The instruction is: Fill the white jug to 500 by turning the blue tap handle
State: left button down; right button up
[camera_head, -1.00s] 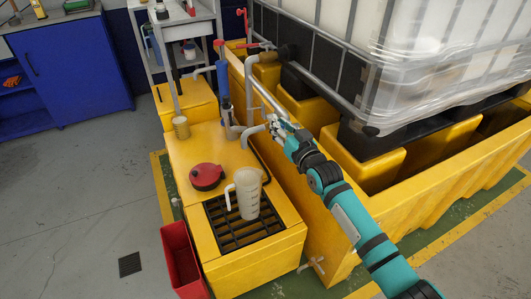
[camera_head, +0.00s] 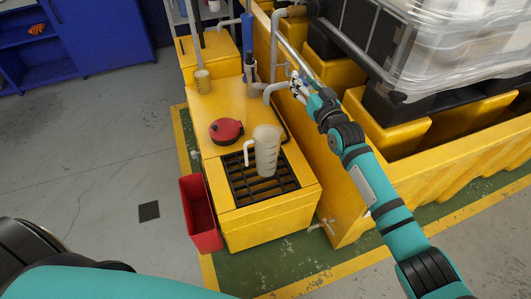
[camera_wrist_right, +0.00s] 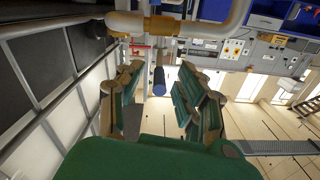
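The white jug (camera_head: 267,152), translucent with a handle on its left, stands upright on the black grate of the yellow unit. A grey curved spout (camera_head: 272,92) is behind it, and the jug looks empty. A blue upright cylinder (camera_head: 248,36), which may be the tap handle, stands on grey pipework behind the spout. My right gripper (camera_head: 297,86) is just right of the spout. In the right wrist view its fingers (camera_wrist_right: 158,98) are apart, with a blue cylinder (camera_wrist_right: 159,80) beyond them in the gap, not gripped. My left arm enters at bottom left; its gripper is out of view.
A red bin (camera_head: 200,213) stands against the unit's left side. The caged white tank (camera_head: 450,45) and yellow bund (camera_head: 440,165) are at right. Floor at left is clear.

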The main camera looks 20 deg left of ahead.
pick_arm(q)
jog(key=shift+f, duration=0.1)
